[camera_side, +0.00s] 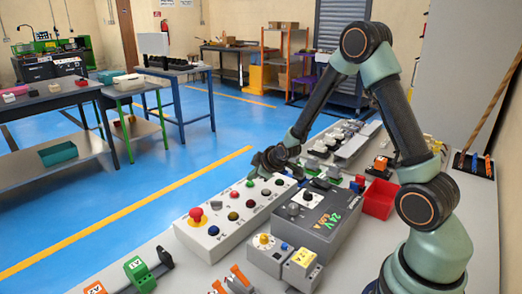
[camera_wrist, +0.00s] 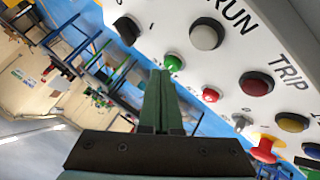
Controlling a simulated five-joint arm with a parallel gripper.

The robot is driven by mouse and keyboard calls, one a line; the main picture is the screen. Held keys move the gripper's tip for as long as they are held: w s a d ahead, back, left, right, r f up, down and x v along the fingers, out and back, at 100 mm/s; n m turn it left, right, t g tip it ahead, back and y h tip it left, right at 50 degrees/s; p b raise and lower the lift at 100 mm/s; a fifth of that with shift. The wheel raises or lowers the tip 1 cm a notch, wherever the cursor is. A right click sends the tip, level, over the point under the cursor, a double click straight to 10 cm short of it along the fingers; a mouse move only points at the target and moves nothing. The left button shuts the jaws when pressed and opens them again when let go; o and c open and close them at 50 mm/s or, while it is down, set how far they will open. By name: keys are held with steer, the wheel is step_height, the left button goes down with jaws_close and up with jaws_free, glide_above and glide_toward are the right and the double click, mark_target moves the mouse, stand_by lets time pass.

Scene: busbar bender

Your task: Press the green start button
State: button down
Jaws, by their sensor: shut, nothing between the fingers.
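The green button (camera_side: 250,183) sits on the top face of the white control box (camera_side: 212,240), toward its far edge. It also shows in the wrist view (camera_wrist: 173,62), just beyond my fingertips and slightly to their right. My gripper (camera_side: 257,171) is shut and empty, pointing down over the far part of the box. In the wrist view my closed fingers (camera_wrist: 160,75) end close to the green button and hide part of its near side. I cannot tell whether they touch it.
A red mushroom knob (camera_side: 196,214) stands at the box's near left end. Several other coloured buttons and a white one (camera_wrist: 207,34) surround the green one. A grey 24 V unit (camera_side: 318,222) and a red bin (camera_side: 380,199) stand to the right.

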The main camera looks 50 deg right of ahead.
mark_target(253, 187)
steer(key=shift+f, duration=0.4)
stand_by(0.7)
stand_by(0.3)
steer(key=shift+r, duration=0.8)
steer(key=shift+r, duration=2.55)
